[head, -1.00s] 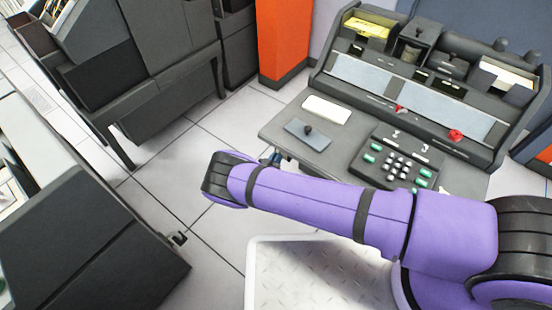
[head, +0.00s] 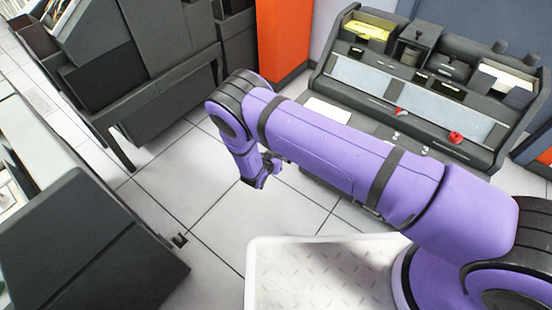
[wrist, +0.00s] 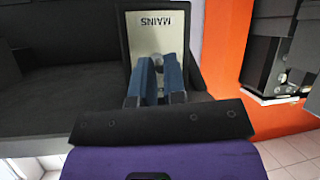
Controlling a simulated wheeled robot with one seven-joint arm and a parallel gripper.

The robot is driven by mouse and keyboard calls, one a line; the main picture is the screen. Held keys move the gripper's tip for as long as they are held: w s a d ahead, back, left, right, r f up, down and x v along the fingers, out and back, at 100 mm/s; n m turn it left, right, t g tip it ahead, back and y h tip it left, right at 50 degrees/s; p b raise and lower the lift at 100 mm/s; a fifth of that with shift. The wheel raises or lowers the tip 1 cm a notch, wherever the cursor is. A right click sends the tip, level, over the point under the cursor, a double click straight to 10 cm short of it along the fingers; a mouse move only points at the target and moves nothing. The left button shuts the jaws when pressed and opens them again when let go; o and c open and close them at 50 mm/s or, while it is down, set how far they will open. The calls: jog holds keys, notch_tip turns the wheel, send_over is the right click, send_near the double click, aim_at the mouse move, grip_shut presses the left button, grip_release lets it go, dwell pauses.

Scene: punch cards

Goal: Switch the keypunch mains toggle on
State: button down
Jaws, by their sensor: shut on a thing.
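The mains plate (wrist: 172,45) is a pale panel in a dark frame, lettered MAINS, which appears upside down in the wrist view. The mains toggle (wrist: 156,63) is a small grey knob on this plate, largely covered by my fingers. My gripper (wrist: 158,70) has its two blue fingers shut on the toggle, one at each side. Which way the toggle is thrown cannot be told. In the head view the plate and toggle are hidden behind my purple arm, and my fingertips cannot be made out.
An orange pillar (head: 283,40) stands behind the keypunch's left side; orange also shows close to the plate in the wrist view (wrist: 225,45). A dark cabinet (head: 150,70) stands at upper left and a dark slanted unit (head: 85,250) at lower left. Tiled floor between them is clear.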

jog(key=shift+a+r, duration=0.1)
dwell(0.4)
jog(key=c, duration=1.2)
grip_release()
jog(key=v, duration=1)
jog(key=shift+s+r, duration=0.2)
jog(key=shift+r, duration=0.1)
jog(key=shift+a, duration=0.1)
